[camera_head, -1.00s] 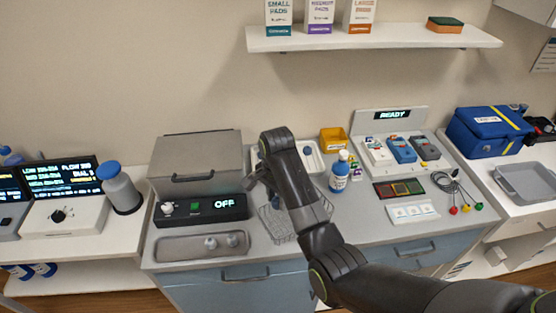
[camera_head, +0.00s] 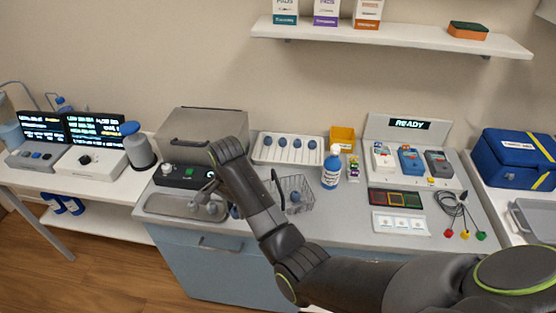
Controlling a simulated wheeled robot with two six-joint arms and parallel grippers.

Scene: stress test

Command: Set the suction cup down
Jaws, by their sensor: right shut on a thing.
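My right gripper (camera_head: 206,191) is over the steel tray (camera_head: 158,204) at the front of the counter, below the grey lidded box. It is shut on a suction cup, mostly hidden by the fingers and wrist. Small grey knob-like pieces (camera_head: 211,208) show in the tray close under the fingers; I cannot tell whether the held cup touches the tray. A blue bulb (camera_head: 235,212) shows beside my wrist, partly covered. Several blue-grey bulbs sit in the white rack (camera_head: 262,158) at the back. My left gripper is not in view.
The grey lidded box (camera_head: 203,128) stands behind the tray. Colored panels, a white card and leads lie farther right. My right forearm crosses the counter's front.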

